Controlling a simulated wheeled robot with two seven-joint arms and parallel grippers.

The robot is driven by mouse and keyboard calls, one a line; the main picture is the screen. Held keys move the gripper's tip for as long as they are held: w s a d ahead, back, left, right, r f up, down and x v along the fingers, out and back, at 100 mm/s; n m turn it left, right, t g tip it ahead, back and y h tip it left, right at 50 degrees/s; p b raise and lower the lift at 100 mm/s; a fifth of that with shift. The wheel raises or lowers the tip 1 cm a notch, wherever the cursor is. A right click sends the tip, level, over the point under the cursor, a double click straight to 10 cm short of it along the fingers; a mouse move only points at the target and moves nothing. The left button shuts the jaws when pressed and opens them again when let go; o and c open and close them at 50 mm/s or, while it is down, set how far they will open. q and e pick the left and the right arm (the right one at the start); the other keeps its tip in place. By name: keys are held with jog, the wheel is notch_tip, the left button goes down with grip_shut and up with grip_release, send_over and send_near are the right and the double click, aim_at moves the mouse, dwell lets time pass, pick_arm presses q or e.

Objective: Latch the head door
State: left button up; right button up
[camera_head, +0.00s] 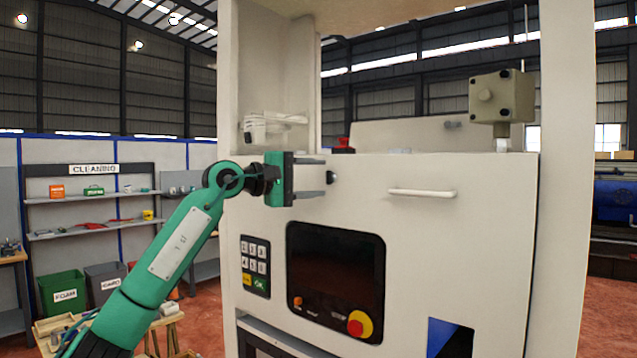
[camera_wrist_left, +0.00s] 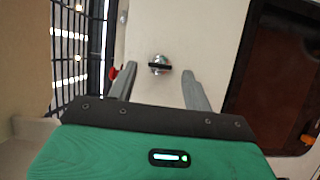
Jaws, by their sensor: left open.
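The head door (camera_head: 460,225) is the pale front panel of the dispenser, with a white bar handle (camera_head: 422,193) near its top. It looks flush with the machine front. The latch (camera_head: 332,178) is a small dark round knob at the door's upper left. In the left wrist view the latch (camera_wrist_left: 159,65) is a silver disc with a dark slot or bar lying about level. My left gripper (camera_head: 324,177) is open and empty, its fingers pointing at the latch. In the left wrist view its fingertips (camera_wrist_left: 159,73) lie either side of the latch, apparently short of it. My right gripper is not in view.
Below the latch are a keypad (camera_head: 255,266), a dark screen (camera_head: 335,270) and a red-yellow stop button (camera_head: 361,324). A red part (camera_head: 343,146) stands on the top edge above the latch. A grey box (camera_head: 501,97) stands above at right. Shelves (camera_head: 90,198) are far left.

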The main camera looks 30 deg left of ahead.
pick_arm(q)
jog(key=b+v, duration=0.5)
jog(key=v, duration=0.7)
jog(key=shift+s, duration=0.2)
